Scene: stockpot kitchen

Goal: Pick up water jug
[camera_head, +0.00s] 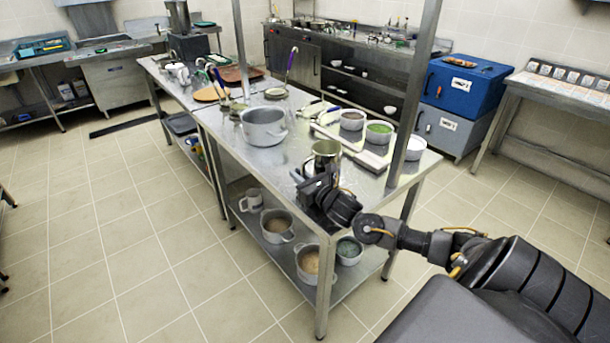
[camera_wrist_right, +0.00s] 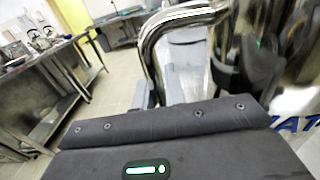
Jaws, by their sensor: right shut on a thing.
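The water jug (camera_head: 327,153) is a shiny metal jug, upright at the near end of the steel table (camera_head: 262,168). In the right wrist view its polished side (camera_wrist_right: 270,60) and curved handle (camera_wrist_right: 165,32) fill the upper right, with part of some blue lettering at the edge. My right gripper (camera_head: 316,181) is at the near side of the jug, shut on its handle. The fingertips are mostly hidden. I cannot tell whether the jug's base touches the table. My left gripper is not in view.
A large grey pot (camera_head: 263,127) stands left of the jug. Bowls, one with green contents (camera_head: 378,132), sit on the right behind it. A steel post (camera_head: 412,95) rises close to the right. Pots (camera_head: 277,226) stand on the shelf below.

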